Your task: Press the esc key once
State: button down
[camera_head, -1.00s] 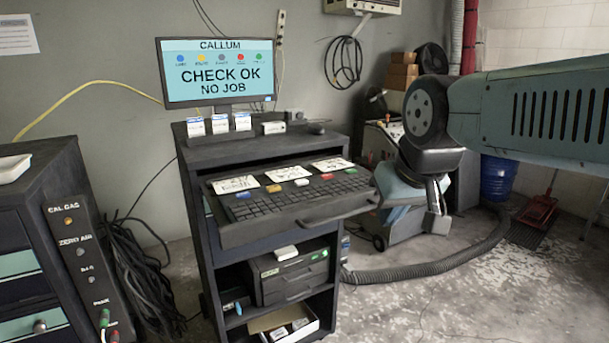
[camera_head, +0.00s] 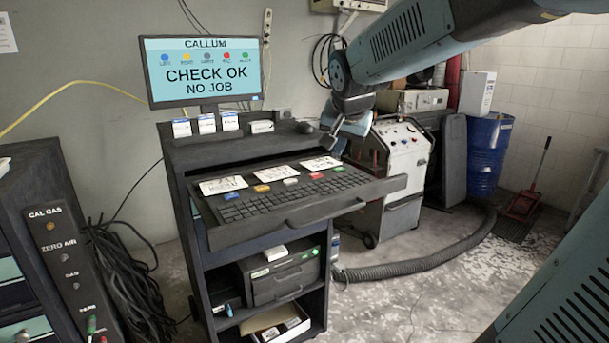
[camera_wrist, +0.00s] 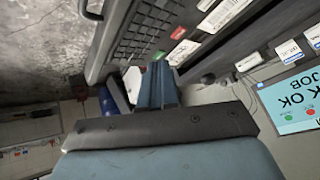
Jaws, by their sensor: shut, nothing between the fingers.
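The black keyboard (camera_head: 290,202) lies on the pulled-out drawer of a dark cabinet in the head view. It has a row of coloured keys behind the main keys: blue, yellow, white, red and green. The lettering is too small to read, so I cannot tell which key is esc. My gripper (camera_head: 338,135) is above and behind the keyboard's right end, apart from it. In the wrist view my gripper (camera_wrist: 158,72) is shut and empty, and part of the keyboard (camera_wrist: 150,28) with a red key (camera_wrist: 178,33) shows beyond it.
The monitor (camera_head: 205,70) reads CHECK OK, NO JOB. Paper cards (camera_head: 222,185) lie behind the coloured keys. The drawer handle (camera_head: 327,210) juts forward. A white machine (camera_head: 405,150) stands to the right, with a hose on the floor. Open space lies above the keyboard.

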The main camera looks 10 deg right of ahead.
aim_at(317, 175)
jog(key=w+m+t, duration=0.1)
jog(key=w+m, duration=0.3)
jog(key=w, duration=1.1)
jog(key=shift+w+a+f, duration=0.25)
jog(key=shift+a+f, duration=0.15)
jog(key=shift+f, duration=0.05)
jog(key=shift+f, duration=0.1)
jog(key=shift+f, duration=4.3)
jog(key=shift+s+f, duration=0.1)
jog(key=shift+f, duration=0.05)
jog(key=shift+s+f, duration=0.1)
jog(key=shift+f, duration=0.1)
